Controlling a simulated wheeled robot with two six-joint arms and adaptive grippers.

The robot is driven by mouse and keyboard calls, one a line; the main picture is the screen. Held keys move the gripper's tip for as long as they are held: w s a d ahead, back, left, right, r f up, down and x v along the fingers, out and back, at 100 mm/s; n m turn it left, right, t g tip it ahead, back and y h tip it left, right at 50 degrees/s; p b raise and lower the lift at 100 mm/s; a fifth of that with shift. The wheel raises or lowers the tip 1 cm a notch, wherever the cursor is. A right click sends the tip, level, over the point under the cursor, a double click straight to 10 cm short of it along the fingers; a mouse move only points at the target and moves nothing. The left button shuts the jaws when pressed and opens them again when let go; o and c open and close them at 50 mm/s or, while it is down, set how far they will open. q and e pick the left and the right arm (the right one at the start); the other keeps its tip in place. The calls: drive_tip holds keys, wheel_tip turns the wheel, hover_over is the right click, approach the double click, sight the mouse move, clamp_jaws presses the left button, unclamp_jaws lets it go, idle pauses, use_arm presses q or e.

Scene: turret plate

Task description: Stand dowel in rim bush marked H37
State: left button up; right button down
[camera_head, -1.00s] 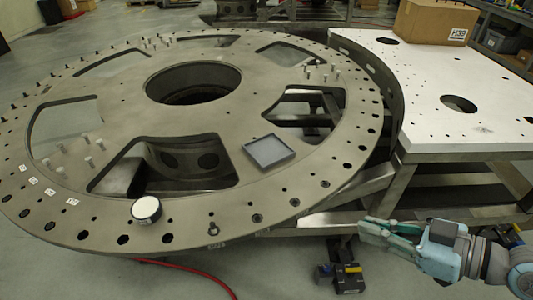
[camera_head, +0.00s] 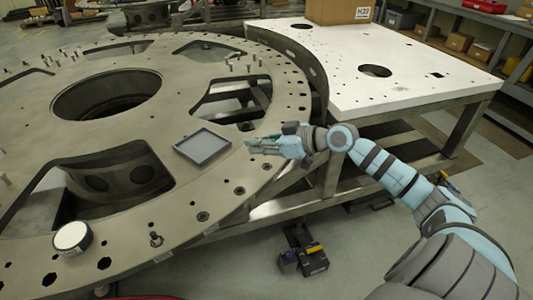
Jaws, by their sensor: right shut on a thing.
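My right gripper (camera_head: 256,146) is over the right part of the turret plate's rim, to the right of the grey tray. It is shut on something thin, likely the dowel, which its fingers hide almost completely. The big grey turret plate (camera_head: 130,225) has a row of holes along its rim. Some hold dark ringed bushes, such as the rim bush (camera_head: 203,216) near the front right. Small labels (camera_head: 163,257) sit on the plate's edge, too small to read, so I cannot tell which bush is H37. My left gripper is not in view.
A shallow grey tray (camera_head: 203,146) lies on the plate. Several pegs stand farther back. A white table (camera_head: 415,85) with a cardboard box (camera_head: 340,10) adjoins at the right.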

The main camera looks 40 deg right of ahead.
drive_tip(key=w+d+f+m+t+h+b, duration=0.1)
drive_tip(key=w+d+f+m+h+b, duration=0.15)
drive_tip(key=w+d+f, duration=0.35)
drive_tip(key=b, duration=0.4)
hover_over(268, 169)
drive_tip(key=shift+n, duration=0.25)
wheel_tip(268, 169, down, 5)
drive_tip(key=shift+s+r, duration=0.1)
drive_tip(key=shift+f+b, duration=1.15)
drive_tip(key=shift+f, duration=0.25)
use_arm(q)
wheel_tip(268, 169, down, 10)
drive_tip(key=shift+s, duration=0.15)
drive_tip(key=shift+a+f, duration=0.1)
use_arm(e)
drive_tip(key=c, duration=1.6)
unclamp_jaws()
drive_tip(key=shift+o, duration=0.2)
